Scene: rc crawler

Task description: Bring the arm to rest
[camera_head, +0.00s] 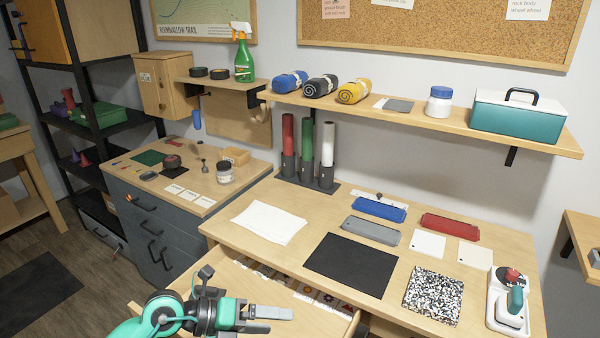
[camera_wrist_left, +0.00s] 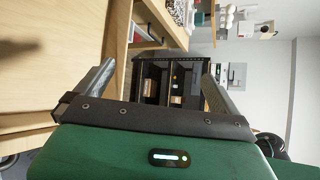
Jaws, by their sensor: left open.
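My left arm, green and black, comes in from the lower left in the head view. Its gripper (camera_head: 272,320) is held over the open drawer (camera_head: 215,278) at the front of the desk. In the left wrist view the two grey fingers of the gripper (camera_wrist_left: 155,85) are spread wide apart, with nothing between them. Beyond them a dark shelf unit (camera_wrist_left: 160,80) shows in the distance. My right gripper is not in view.
The desk holds a black mat (camera_head: 350,264), a white cloth (camera_head: 268,222), a speckled notebook (camera_head: 433,295) and a white tray with a joystick-like item (camera_head: 510,305). A drawer cabinet (camera_head: 150,225) stands to the left. A wall shelf (camera_head: 420,118) runs above the desk.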

